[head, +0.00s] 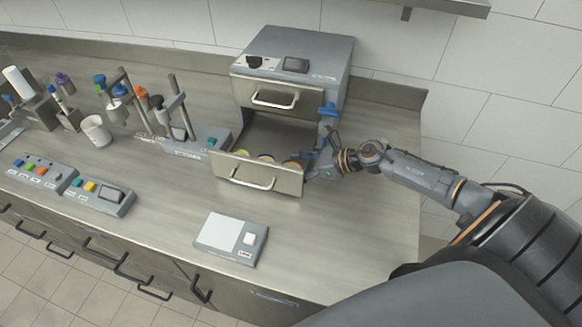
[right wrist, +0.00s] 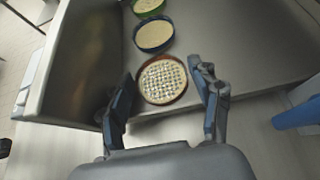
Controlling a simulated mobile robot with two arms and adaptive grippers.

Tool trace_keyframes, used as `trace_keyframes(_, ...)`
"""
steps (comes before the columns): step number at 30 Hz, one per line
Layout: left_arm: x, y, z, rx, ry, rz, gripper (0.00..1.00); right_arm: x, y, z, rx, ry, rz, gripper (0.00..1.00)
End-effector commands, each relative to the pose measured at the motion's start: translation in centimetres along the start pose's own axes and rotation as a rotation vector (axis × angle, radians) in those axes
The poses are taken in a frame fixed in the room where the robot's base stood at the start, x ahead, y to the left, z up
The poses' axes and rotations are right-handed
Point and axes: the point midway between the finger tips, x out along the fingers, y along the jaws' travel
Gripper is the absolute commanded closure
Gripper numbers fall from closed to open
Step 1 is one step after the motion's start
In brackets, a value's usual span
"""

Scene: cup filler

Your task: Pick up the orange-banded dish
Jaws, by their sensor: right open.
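The orange-banded dish (right wrist: 163,80) is round, with an orange-red rim and a pale, dotted top. It lies in the pulled-out drawer (head: 282,183), the nearest of three dishes in the right wrist view. In the head view it shows (head: 291,164) at the drawer's right end, partly hidden by my gripper. My right gripper (right wrist: 166,88) is open, one finger on each side of this dish. Whether the fingers touch it cannot be told. In the head view my right gripper (head: 312,160) reaches over the drawer's right side. My left gripper is not in view.
A blue-banded dish (right wrist: 153,35) and a green-banded dish (right wrist: 148,6) lie in the same drawer. The grey cabinet (head: 292,62) stands behind it. A flat device (head: 220,232) lies in front. Stands, a beaker (head: 96,130) and button boxes (head: 98,193) are at left.

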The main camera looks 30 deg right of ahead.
Motion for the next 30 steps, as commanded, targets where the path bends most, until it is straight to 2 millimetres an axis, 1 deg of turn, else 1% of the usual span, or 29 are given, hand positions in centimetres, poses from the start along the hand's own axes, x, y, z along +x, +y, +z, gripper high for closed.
trace_keyframes(5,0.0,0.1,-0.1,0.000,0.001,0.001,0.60,0.0,0.0,-0.1,0.000,0.001,0.000,0.36)
trace_keyframes(6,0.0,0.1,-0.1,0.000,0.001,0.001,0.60,0.0,0.0,-0.1,0.000,0.001,0.000,0.45)
trace_keyframes(8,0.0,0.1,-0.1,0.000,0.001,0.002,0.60,0.0,0.0,-0.1,0.000,0.000,0.000,0.57)
trace_keyframes(9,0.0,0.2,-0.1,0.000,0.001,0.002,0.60,0.0,0.0,-0.1,0.000,0.000,0.000,0.65)
trace_keyframes(10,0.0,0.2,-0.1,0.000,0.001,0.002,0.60,0.0,0.0,-0.1,0.000,0.000,0.000,0.67)
trace_keyframes(19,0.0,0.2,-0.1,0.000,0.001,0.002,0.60,-0.1,0.0,0.0,0.000,0.000,0.000,0.67)
trace_keyframes(23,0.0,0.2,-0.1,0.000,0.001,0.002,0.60,-0.2,0.0,0.3,-0.002,0.000,-0.001,0.67)
trace_keyframes(26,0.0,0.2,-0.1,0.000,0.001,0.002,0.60,-0.6,-0.1,1.0,-0.003,0.000,-0.001,0.67)
trace_keyframes(30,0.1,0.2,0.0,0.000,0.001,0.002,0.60,-1.6,0.0,2.7,-0.005,0.001,0.001,0.67)
